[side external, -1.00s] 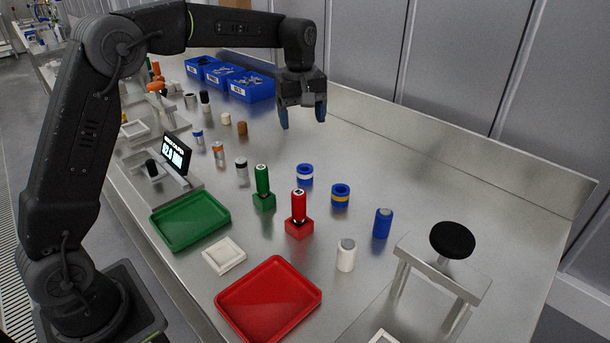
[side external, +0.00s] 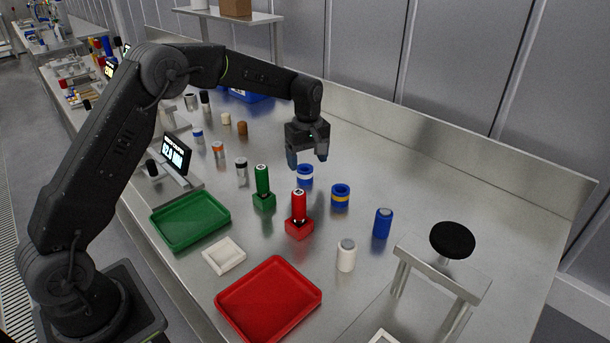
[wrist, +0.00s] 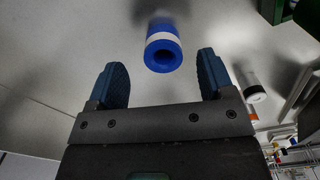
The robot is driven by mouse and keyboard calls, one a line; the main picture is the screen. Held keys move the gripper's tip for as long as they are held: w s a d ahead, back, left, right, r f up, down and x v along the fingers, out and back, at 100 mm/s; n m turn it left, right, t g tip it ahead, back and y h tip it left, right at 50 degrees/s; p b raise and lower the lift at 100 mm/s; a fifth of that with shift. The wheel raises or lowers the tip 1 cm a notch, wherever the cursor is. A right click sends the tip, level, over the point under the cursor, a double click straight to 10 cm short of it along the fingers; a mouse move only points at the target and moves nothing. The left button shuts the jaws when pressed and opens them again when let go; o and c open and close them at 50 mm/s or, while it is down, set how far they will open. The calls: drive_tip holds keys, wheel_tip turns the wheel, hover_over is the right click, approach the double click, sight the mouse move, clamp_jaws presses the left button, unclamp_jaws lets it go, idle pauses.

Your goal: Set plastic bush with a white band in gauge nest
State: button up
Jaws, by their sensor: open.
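The blue plastic bush with a white band (side external: 305,177) stands upright on the steel bench. In the wrist view the bush (wrist: 163,54) shows its round bore and lies just beyond my fingertips, between their lines. My gripper (side external: 307,161) is open and empty, above and slightly behind the bush, with its fingers pointing down. Its two blue fingers (wrist: 162,78) are spread apart in the wrist view. A gauge with a lit display (side external: 177,153) stands at the left on a metal base. A white square holder with a recess (side external: 224,255) lies nearer; I cannot tell which is the nest.
A blue bush with a yellow band (side external: 340,195) stands close to the right. Green (side external: 263,188) and red (side external: 299,213) plug gauges stand in front. Green (side external: 190,221) and red (side external: 268,299) trays lie nearer. A blue cylinder (side external: 382,223) stands right; bench behind it is clear.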

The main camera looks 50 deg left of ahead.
sight(306, 170)
drive_tip(key=f, duration=0.4)
drive_tip(key=shift+a+f, duration=0.2)
drive_tip(key=shift+a, duration=0.05)
drive_tip(key=c, duration=1.1)
drive_tip(key=shift+r, duration=0.15)
drive_tip(key=shift+s+r, duration=0.1)
drive_tip(key=shift+r, duration=13.8)
